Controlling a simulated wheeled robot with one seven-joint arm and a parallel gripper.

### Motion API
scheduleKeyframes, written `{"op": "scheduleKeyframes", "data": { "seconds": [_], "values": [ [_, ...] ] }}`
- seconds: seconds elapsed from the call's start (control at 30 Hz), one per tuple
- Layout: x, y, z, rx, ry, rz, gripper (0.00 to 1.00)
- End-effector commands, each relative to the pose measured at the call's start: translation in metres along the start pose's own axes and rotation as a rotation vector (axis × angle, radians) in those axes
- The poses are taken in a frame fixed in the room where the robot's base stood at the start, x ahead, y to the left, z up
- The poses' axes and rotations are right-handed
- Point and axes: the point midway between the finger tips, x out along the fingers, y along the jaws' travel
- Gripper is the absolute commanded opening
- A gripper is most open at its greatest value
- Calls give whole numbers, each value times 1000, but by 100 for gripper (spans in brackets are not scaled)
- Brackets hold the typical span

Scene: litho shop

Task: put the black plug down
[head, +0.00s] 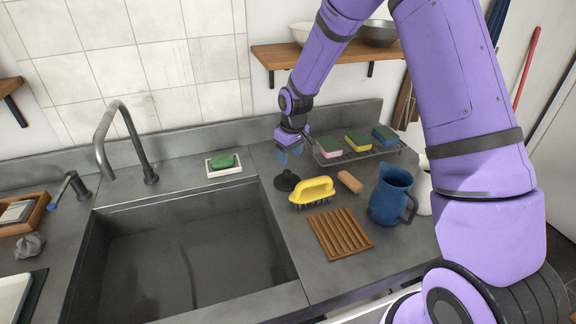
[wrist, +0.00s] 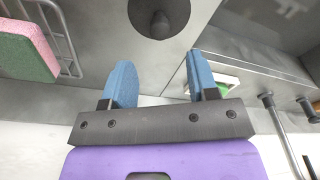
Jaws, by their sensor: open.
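The black plug (head: 287,181) rests on the grey counter just right of the sink edge, beside the yellow brush. In the wrist view the plug (wrist: 160,24) is a dark disc with a round knob, beyond the fingertips and partly cut by the top edge. My gripper (head: 289,153) is above the counter, a little behind and above the plug. In the wrist view its two blue fingers (wrist: 160,78) are apart with nothing between them.
Sponges on a wire rack (head: 383,152) lie right of my gripper. A soap dish (head: 223,172) and the sink (head: 190,255) are left.

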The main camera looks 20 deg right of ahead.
Motion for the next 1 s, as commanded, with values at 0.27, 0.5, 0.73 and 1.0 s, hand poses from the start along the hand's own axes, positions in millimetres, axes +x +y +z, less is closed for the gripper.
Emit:
{"op": "scheduleKeyframes", "data": {
  "seconds": [0.27,0.5,0.73,1.0],
  "values": [
    [-34,0,0,-1,0,0,54],
    [-40,0,1,-1,-1,1,54],
    [-91,-2,15,33,23,35,54],
    [-189,-14,62,120,77,95,54]
  ]
}}
